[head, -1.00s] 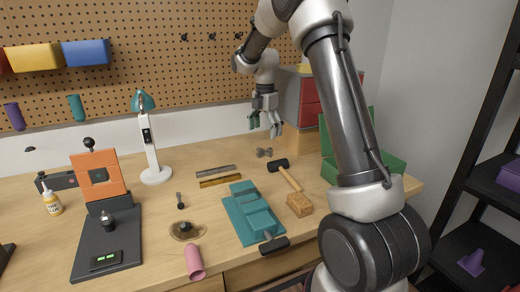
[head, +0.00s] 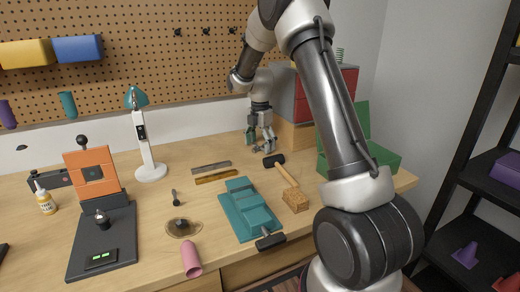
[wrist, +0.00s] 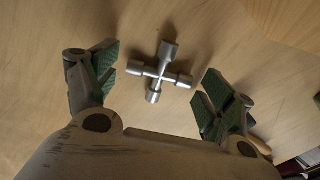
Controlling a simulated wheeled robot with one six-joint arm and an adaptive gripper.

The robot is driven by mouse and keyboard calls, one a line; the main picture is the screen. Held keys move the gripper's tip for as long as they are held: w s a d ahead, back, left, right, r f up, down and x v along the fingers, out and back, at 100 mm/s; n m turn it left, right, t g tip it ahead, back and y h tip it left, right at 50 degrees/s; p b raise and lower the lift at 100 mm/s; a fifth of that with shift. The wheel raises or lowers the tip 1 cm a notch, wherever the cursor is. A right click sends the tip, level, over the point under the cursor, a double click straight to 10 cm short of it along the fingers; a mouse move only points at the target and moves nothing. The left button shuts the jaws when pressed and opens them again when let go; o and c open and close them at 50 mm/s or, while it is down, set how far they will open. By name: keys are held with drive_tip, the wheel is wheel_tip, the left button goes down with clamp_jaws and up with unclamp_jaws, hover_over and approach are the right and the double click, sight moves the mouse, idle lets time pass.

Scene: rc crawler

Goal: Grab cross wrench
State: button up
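The cross wrench (wrist: 159,73) is a small silver metal cross with socket ends. It lies flat on the wooden bench top, and in the head view (head: 257,149) it is mostly hidden by my gripper. My gripper (wrist: 152,87) is open, with its two green-padded fingers spread to the left and right of the wrench in the wrist view. The fingers do not touch the wrench there. In the head view my gripper (head: 261,143) points down at the back of the bench, close above the wrench.
A mallet (head: 284,173) lies just in front of my gripper. A green toolbox (head: 378,158) and a red-drawer cabinet (head: 347,82) stand to the right and behind. A teal vise (head: 246,206) and two flat bars (head: 214,177) lie nearer. A white lamp (head: 148,150) stands left.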

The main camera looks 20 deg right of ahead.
drive_tip(key=c, duration=0.7)
